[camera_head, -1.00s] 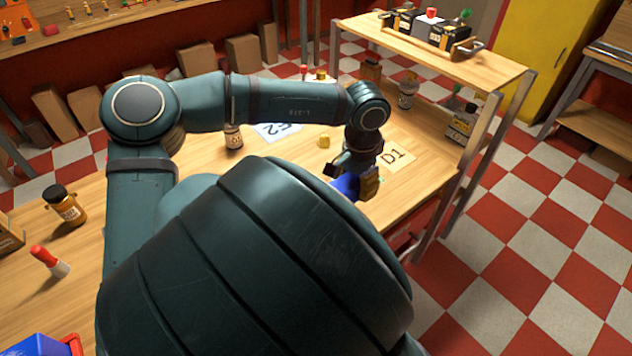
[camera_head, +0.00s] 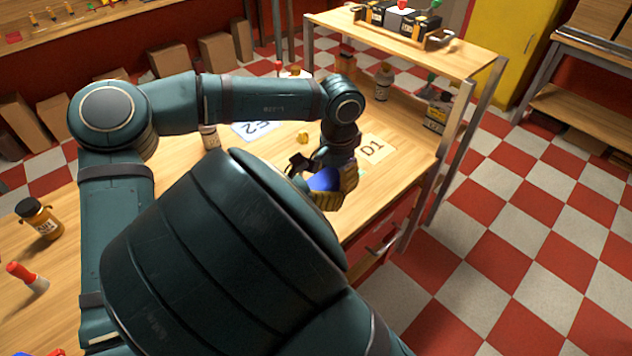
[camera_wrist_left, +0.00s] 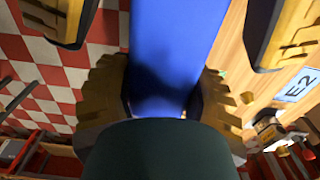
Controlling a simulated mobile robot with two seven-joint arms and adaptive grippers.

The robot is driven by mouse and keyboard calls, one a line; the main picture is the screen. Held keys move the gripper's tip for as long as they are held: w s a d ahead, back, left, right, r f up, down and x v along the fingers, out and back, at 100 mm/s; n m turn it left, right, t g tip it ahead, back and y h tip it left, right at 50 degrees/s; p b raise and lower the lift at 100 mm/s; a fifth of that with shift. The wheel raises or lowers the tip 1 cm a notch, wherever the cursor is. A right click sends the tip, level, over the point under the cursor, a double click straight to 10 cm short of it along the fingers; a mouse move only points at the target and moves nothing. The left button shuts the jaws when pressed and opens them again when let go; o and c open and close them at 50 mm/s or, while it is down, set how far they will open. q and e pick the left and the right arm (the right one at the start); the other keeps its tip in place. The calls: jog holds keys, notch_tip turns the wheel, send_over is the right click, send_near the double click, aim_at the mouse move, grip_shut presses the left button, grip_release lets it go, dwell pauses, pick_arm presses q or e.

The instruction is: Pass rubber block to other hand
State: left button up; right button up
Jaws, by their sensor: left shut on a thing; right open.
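The rubber block is taken to be the blue block (camera_head: 324,180), held above the table near the D1 label. It fills the middle of the left wrist view (camera_wrist_left: 165,45). My left gripper (camera_head: 328,171) is shut on it; its yellow ribbed pads press both sides in the wrist view (camera_wrist_left: 163,92). My right gripper (camera_wrist_left: 170,25) shows as two wide-apart yellow and dark fingers, one on each side of the block's far part, with gaps between. In the head view, my large foreground arm hides much of the right hand and the block's lower part.
The wooden table (camera_head: 395,175) carries the D1 label (camera_head: 376,148), the E2 label (camera_head: 257,128), a small yellow piece (camera_head: 303,138), an amber jar (camera_head: 40,217) and a red-capped marker (camera_head: 27,277). A metal-legged shelf (camera_head: 440,60) stands at the right, with bottles beneath its top.

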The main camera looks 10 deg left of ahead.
jog(key=c, duration=1.3)
pick_arm(q)
jog(key=o, duration=1.2)
jog(key=shift+r, duration=0.1)
